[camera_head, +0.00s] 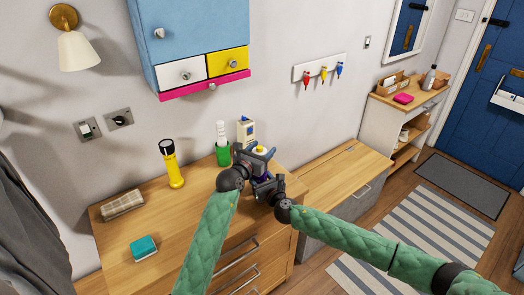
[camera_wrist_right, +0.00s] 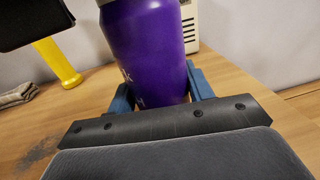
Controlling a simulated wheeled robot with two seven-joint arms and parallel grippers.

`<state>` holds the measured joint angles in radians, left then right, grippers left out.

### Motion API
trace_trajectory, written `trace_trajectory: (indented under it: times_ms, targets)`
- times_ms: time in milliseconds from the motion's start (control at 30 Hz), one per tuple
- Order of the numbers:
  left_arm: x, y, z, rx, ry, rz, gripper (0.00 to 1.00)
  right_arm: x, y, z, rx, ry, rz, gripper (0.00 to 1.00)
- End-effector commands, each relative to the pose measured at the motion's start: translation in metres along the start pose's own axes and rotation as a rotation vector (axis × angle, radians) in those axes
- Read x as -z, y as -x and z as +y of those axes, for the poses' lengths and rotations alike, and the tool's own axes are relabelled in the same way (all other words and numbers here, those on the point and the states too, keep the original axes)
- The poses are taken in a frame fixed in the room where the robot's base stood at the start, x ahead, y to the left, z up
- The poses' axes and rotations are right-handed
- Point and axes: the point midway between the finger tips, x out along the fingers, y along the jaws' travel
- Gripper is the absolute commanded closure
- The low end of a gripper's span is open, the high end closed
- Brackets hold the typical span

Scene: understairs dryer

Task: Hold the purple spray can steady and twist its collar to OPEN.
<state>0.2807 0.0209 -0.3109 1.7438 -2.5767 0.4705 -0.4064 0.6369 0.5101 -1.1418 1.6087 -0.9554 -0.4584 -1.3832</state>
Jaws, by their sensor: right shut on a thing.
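The purple spray can (camera_wrist_right: 150,50) stands upright in the right wrist view, between the blue fingers of my right gripper (camera_wrist_right: 160,92), which is shut on its body. Its collar is mostly cut off at the top of that view. In the head view the can (camera_head: 263,174) is largely hidden by my grippers, with a yellow top (camera_head: 260,149) showing. My left gripper (camera_head: 256,156) is at the can's top, its blue fingers on either side. I cannot tell whether they press on the collar. My right gripper (camera_head: 263,184) is lower down.
On the wooden dresser (camera_head: 190,225) stand a yellow flashlight (camera_head: 172,165), a green bottle (camera_head: 222,150) and a cream box (camera_head: 245,131) close behind my grippers. A teal sponge (camera_head: 144,247) and a folded cloth (camera_head: 123,204) lie left. The front middle is clear.

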Motion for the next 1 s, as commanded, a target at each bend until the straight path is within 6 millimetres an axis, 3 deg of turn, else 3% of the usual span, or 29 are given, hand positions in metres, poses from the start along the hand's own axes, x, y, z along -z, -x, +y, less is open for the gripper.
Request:
trace_trajectory:
  times_ms: [467, 1000]
  targets:
    - [0.002, 0.008, 0.0, 0.0, 0.0, 0.003, 0.28, 0.002, 0.0, -0.001, 0.001, -0.001, 0.002, 0.8]
    - [0.002, 0.1, 0.001, -0.001, 0.0, 0.002, 0.28, 0.001, 0.0, -0.001, 0.002, 0.0, 0.001, 0.8]
